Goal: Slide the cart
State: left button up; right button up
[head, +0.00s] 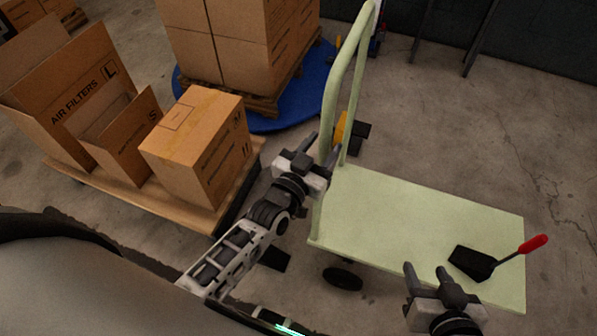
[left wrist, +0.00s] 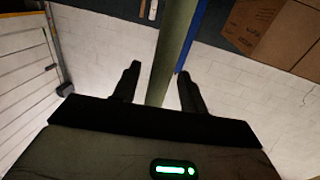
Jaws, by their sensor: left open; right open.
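The cart (head: 405,220) is a pale green flatbed with a tall looped handle (head: 331,95) at its left end. My left gripper (head: 323,150) is open at the lower part of the handle. In the left wrist view, a green handle post (left wrist: 176,50) runs between the open fingers (left wrist: 157,90); whether they touch it cannot be told. My right gripper (head: 426,272) is open and empty, over or beside the deck's near edge. A dustpan-like black tool (head: 472,262) with a red handle lies on the deck.
A wooden flatbed (head: 190,208) at the left holds brown filter boxes (head: 198,145). Behind it, stacked cartons (head: 235,45) stand on a pallet over a blue round base (head: 270,122). A small yellow and black object is behind the cart handle. Concrete floor (head: 560,170) is clear at the right.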

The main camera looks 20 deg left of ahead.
pick_arm(q)
jog(key=s+a, duration=0.2)
jog(key=s, duration=1.2)
jog(key=shift+a, duration=0.25)
